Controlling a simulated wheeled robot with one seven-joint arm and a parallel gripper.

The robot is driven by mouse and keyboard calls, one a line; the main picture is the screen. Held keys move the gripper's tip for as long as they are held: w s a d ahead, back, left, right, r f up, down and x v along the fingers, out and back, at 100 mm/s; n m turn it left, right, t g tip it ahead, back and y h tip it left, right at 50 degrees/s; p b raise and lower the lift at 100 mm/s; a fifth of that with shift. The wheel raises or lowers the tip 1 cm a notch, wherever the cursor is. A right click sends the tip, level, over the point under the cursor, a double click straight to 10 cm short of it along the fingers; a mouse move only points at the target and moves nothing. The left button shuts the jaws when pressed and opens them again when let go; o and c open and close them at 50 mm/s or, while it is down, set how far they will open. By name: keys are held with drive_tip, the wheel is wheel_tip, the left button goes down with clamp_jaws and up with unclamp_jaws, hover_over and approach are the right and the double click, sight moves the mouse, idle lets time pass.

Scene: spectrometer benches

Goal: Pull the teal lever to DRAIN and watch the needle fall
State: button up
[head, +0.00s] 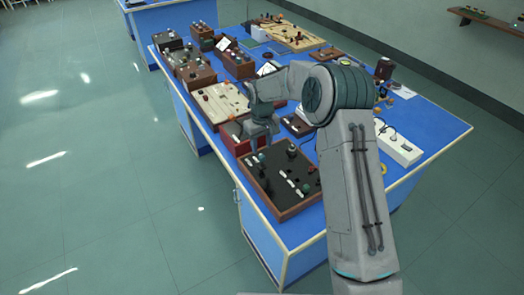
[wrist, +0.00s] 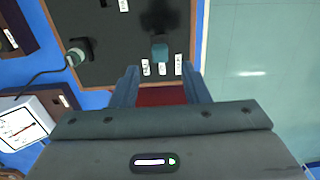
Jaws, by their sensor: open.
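The teal lever (wrist: 160,50) stands on a dark panel (wrist: 115,72), just beyond my fingertips and roughly in line with the gap between them. In the head view it seems to be the small teal piece (head: 255,159) at the panel's left end, below my gripper (head: 262,143). My gripper (wrist: 161,78) is open, with nothing between its fingers. Whether a finger touches the lever cannot be told. Several white labels sit by the lever; their words are too small to read. A white dial with a needle (wrist: 20,127) shows at the left of the wrist view; its reading is unclear.
A greenish plug-like knob (wrist: 75,57) with a dark cable stands on the same panel. A red box (head: 236,139) lies beside the panel, under my gripper. A white power strip (head: 398,146) and several instruments crowd the blue bench (head: 432,122). Open floor (head: 100,190) lies left.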

sight(261, 156)
drive_tip(key=shift+f+p, duration=0.5)
drive_tip(key=shift+f, duration=2.1)
clamp_jaws()
